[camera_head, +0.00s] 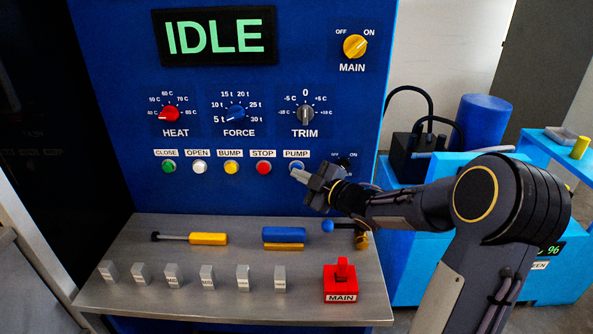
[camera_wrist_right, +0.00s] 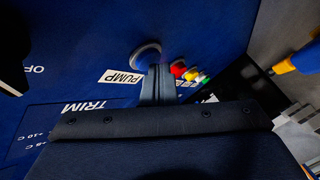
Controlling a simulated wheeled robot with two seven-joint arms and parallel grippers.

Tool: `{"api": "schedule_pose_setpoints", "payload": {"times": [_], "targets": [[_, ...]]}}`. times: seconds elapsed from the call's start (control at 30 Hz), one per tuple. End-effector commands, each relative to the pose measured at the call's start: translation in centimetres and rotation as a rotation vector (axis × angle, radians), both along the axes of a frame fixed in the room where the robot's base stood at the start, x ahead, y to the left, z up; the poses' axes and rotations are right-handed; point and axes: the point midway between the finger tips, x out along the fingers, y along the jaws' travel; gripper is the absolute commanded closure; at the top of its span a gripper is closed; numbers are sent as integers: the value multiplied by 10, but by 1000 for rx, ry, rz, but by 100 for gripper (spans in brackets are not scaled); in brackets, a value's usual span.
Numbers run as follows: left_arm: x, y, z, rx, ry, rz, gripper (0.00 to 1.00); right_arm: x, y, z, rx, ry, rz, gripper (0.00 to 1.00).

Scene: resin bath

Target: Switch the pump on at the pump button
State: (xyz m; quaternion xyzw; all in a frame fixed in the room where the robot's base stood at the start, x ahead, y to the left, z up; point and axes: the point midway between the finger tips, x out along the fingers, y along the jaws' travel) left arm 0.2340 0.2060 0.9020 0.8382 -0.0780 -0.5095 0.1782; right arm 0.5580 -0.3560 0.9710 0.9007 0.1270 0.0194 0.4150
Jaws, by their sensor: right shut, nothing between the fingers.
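The pump button (camera_head: 297,165) is a round blue button in a pale ring under the PUMP label on the blue panel. It also shows in the right wrist view (camera_wrist_right: 146,53) beside the upside-down PUMP label. My right gripper (camera_head: 299,175) is shut and empty, its fingertips right at the button and partly covering it in the head view. In the wrist view the shut fingers (camera_wrist_right: 158,70) reach to the button's edge; I cannot tell whether they touch it. The display (camera_head: 214,37) reads IDLE. My left gripper is not in view.
Stop (camera_head: 263,167), bump (camera_head: 231,167), open (camera_head: 200,167) and close (camera_head: 168,167) buttons sit left of the pump button. A small black switch (camera_head: 344,163) is close by on the right. Below, a grey shelf (camera_head: 215,300) holds grey blocks, tools and a red MAIN piece (camera_head: 341,283).

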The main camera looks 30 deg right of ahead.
Motion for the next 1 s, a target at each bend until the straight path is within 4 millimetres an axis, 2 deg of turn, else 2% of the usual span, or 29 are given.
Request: {"api": "schedule_pose_setpoints", "payload": {"times": [0.37, 0.7, 1.0], "targets": [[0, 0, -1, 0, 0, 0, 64, 0, 0, 0, 0, 0, -1, 100], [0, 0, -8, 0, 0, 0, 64, -14, 8, -1, 0, 0, -1, 100], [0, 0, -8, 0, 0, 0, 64, -15, 9, 0, 0, 1, -1, 100]]}}
